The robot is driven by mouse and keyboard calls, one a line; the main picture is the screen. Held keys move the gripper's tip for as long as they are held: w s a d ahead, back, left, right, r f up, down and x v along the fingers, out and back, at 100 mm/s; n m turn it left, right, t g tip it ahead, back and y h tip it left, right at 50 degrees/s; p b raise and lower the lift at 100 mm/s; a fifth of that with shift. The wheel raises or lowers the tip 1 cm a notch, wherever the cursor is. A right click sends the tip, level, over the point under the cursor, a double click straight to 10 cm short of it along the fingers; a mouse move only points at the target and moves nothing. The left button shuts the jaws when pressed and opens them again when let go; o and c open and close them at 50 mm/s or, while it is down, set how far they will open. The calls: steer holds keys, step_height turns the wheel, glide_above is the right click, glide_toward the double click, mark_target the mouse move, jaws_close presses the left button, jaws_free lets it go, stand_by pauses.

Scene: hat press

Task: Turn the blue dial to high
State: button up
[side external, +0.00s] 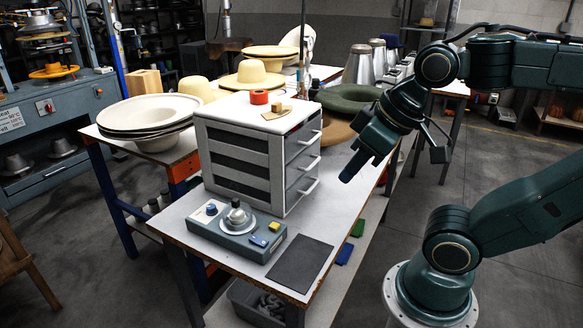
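A grey-blue control box (237,231) sits on the near left part of the light table. A small blue dial (211,209) stands on a white plate at the box's left corner. The plate's markings are too small to read, so I cannot tell the dial's setting. A grey metal dome with a dark knob (237,216) is beside it. My gripper (397,160) hangs over the table's right edge, well right of the box and higher. Its two dark fingers are spread wide with nothing between them, and it touches neither box nor dial.
A dark mat (300,264) lies right of the box. Blue (274,226) and yellow (258,241) pieces are on the box. Hats (150,112) fill the table behind.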

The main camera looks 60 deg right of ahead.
steer(key=o, duration=0.7)
steer(key=shift+w+r, duration=0.2)
steer(key=shift+w, duration=0.05)
steer(key=w+r+g, duration=0.1)
steer(key=w+r, duration=0.3)
steer(key=w, duration=0.6)
steer(key=n+g, duration=0.3)
steer(key=g, duration=0.2)
glide_above(212, 207)
step_height(212, 207, down, 17)
steer(key=shift+w+a, duration=0.1)
steer(key=shift+a, duration=0.1)
steer(key=shift+f, duration=0.15)
steer(key=shift+m, duration=0.3)
steer(key=f, duration=1.3)
steer(key=shift+d+f, duration=0.25)
